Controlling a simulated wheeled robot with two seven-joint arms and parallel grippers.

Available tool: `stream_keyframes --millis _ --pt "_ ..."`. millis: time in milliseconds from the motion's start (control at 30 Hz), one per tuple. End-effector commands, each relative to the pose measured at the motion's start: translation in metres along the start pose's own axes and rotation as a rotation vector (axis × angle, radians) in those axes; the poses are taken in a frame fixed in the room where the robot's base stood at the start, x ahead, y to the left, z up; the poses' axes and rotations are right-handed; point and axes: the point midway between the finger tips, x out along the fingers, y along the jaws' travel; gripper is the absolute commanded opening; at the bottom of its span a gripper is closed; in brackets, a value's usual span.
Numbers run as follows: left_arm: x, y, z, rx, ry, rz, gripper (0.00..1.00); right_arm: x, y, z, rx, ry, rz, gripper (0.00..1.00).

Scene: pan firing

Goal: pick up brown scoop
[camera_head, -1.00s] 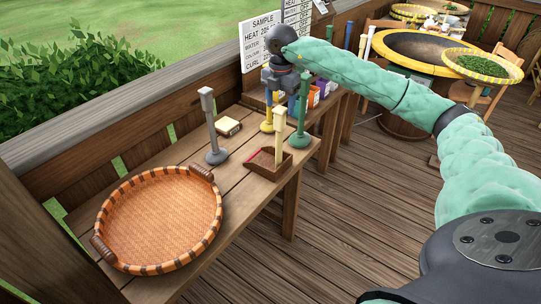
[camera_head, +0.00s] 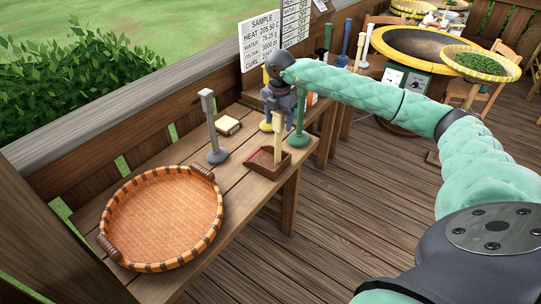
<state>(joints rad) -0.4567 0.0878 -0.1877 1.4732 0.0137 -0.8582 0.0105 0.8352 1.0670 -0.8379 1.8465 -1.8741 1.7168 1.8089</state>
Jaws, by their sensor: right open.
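The brown scoop (camera_head: 261,163) is a shallow brown tray with a red edge at its left and a cream upright handle (camera_head: 278,138). It stands near the right front edge of the wooden table. My right gripper (camera_head: 279,108) comes in from the right and points down at the top of the cream handle. It is open; its fingers are small and dark here, so I cannot tell whether they are around the handle top or just above it. My left gripper is out of view.
A green post (camera_head: 299,132) stands close right of the scoop, and a yellow-based one (camera_head: 266,124) behind it. A grey post (camera_head: 211,130) stands to the left, near a small box (camera_head: 228,125). A round wicker basket (camera_head: 213,226) fills the table's front left.

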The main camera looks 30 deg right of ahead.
Motion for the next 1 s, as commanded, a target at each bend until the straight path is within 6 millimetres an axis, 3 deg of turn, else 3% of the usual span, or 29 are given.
stream_keyframes --millis 100,400,733,833,1000 --pt "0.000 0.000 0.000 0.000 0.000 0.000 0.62 0.000 0.000 0.000 0.000 0.000 0.000 0.59" --pt "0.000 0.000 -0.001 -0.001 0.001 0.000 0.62 0.000 0.000 0.000 0.000 0.000 0.000 0.01" --pt "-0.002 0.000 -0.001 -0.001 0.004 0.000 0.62 -0.007 0.000 0.000 0.000 0.000 0.002 0.00" --pt "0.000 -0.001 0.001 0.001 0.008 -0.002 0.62 -0.018 0.001 0.001 0.001 -0.001 0.003 0.00" --pt "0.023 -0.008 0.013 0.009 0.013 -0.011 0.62 -0.046 0.001 0.001 0.001 -0.001 0.004 0.00"
